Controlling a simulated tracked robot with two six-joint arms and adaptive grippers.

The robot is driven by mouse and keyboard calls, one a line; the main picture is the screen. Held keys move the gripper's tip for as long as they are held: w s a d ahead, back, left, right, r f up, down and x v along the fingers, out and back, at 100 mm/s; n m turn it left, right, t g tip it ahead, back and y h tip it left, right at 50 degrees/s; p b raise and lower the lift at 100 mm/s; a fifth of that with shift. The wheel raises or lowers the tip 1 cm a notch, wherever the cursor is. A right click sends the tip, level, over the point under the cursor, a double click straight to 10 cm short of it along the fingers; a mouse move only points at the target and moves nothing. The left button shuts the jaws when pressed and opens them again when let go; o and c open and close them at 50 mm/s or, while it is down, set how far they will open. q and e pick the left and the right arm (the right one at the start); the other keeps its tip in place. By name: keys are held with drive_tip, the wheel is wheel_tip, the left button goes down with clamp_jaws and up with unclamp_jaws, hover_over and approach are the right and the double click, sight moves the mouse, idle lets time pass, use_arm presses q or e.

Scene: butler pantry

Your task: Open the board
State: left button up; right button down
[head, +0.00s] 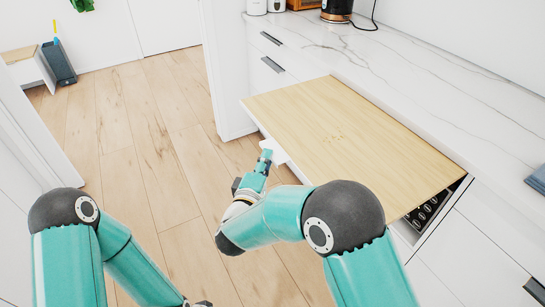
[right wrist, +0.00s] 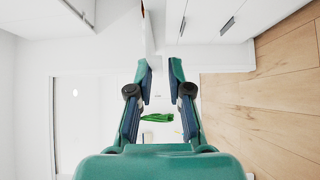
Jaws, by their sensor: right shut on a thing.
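The board (head: 335,140) is a pale wooden panel pulled well out from under the marble counter, level over the floor side. A white front piece (head: 279,152) shows below its outer edge. My right gripper (head: 266,156) is at this front and is shut on it; my arm hides part of the contact. In the right wrist view my right gripper (right wrist: 160,65) has its fingers on either side of a thin white upright piece. My left arm comes in from the left and runs off the bottom edge; its gripper is out of the picture.
The marble counter (head: 425,75) runs along the right, with a kettle (head: 337,10) at the back. An open drawer (head: 428,212) with dark contents shows under the board. Wooden floor (head: 150,130) lies clear to the left. A dark bin (head: 59,62) stands far left.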

drive_tip(key=shift+f, duration=0.35)
drive_tip(key=c, duration=1.1)
unclamp_jaws()
drive_tip(key=shift+w, duration=0.1)
drive_tip(key=shift+r, duration=0.15)
